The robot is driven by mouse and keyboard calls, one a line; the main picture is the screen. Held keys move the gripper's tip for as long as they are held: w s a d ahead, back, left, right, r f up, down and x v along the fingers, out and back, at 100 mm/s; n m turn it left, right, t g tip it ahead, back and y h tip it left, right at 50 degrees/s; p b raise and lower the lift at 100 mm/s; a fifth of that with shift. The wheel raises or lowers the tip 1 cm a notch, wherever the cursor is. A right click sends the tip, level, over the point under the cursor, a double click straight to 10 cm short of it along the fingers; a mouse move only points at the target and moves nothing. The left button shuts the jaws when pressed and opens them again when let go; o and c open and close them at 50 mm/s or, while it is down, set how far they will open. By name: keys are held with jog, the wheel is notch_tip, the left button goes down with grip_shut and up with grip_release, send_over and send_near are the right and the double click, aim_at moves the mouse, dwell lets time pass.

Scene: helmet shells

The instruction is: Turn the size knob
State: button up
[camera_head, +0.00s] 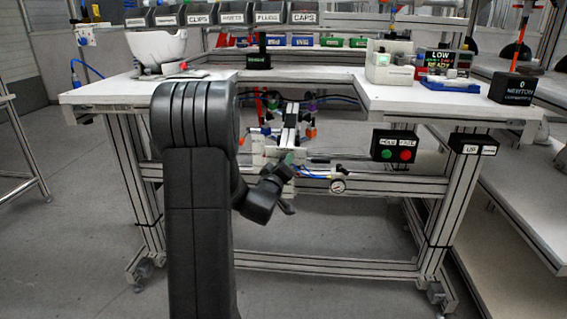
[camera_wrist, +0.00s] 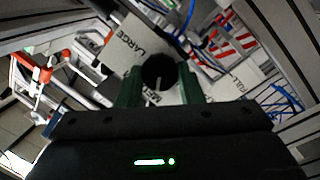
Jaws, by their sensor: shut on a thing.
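The size knob (camera_wrist: 158,72) is a round black knob with a pale pointer line, in the wrist view. It sits on a white label plate (camera_wrist: 124,46) that reads LARGE, with another word partly hidden behind the knob. The two green fingertips of my gripper (camera_wrist: 160,92) stand to the left and right of the knob and are shut on it. In the head view my gripper (camera_head: 287,168) reaches in under the front of the workbench. The knob cannot be made out there, as the arm and fixture cover that spot.
The white workbench (camera_head: 395,98) has a recessed middle. A black box with green and red buttons (camera_head: 395,146) hangs to the right of my gripper. A pressure gauge (camera_head: 338,186) sits close on the right. A white helmet shell (camera_head: 157,47) stands on the bench's left part.

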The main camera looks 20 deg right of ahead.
jog(key=n, duration=0.3)
jog(key=n+h, duration=0.1)
jog(key=n, duration=0.2)
jog(key=n+h, duration=0.1)
jog(key=n, duration=0.2)
jog(key=shift+w+f+t, duration=0.1)
jog(key=shift+f+t, duration=0.2)
jog(key=shift+t, duration=0.1)
jog(key=shift+n, duration=0.4)
jog(key=o, duration=1)
jog(key=shift+c, duration=0.2)
jog(key=p+v, duration=0.1)
jog(key=v, duration=1.3)
jog(key=shift+w+f, duration=0.15)
jog(key=shift+w, duration=0.05)
